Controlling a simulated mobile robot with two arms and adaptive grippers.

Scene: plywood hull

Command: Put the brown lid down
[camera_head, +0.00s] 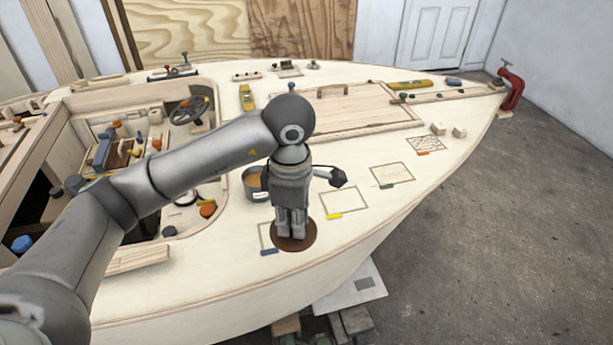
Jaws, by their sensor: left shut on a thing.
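The brown lid (296,243) is a flat round disc at the near edge of the pale wooden deck (215,270). My left gripper (291,233) points straight down over its middle, shut on it, and the fingers hide its centre and any knob. The lid lies over or just above part of a thin outlined rectangle on the deck; I cannot tell whether it touches the deck. My right gripper is not in view.
A dark pot (257,186) stands just behind my left gripper. Outlined rectangles with yellow (334,216), green (387,186) and orange (423,153) markers lie to the right. A red clamp (512,88) grips the bow. The cockpit opening is at left.

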